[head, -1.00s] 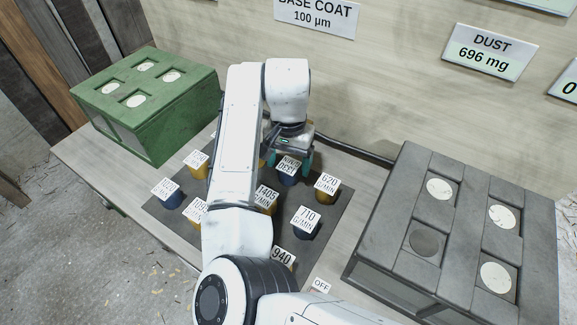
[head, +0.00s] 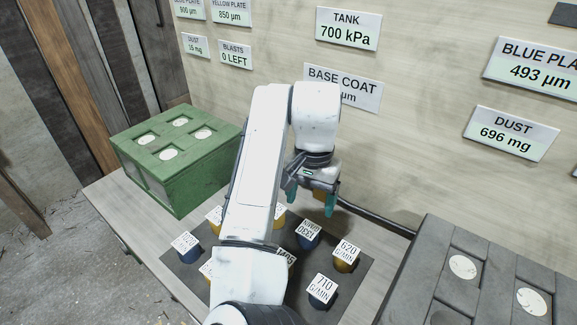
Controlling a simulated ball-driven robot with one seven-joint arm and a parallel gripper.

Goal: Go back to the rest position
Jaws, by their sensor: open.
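My gripper (head: 311,199) is open, with teal fingertips pointing down above the back of the dark mat (head: 345,302). No object is visible between the fingers. A blue cup with a tilted label (head: 307,239) stands on the mat just below it, apart from the fingers. A yellow cup labelled 620 (head: 345,262) stands to its right, and a blue cup labelled 710 (head: 321,296) stands nearer. My arm hides part of the mat and some of the cups there.
A green box with round white discs (head: 177,185) stands at the left. A grey box with similar discs (head: 440,262) stands at the right. The wall behind carries signs such as BASE COAT (head: 325,80) and TANK (head: 348,30). A dark cable runs along the wall's foot.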

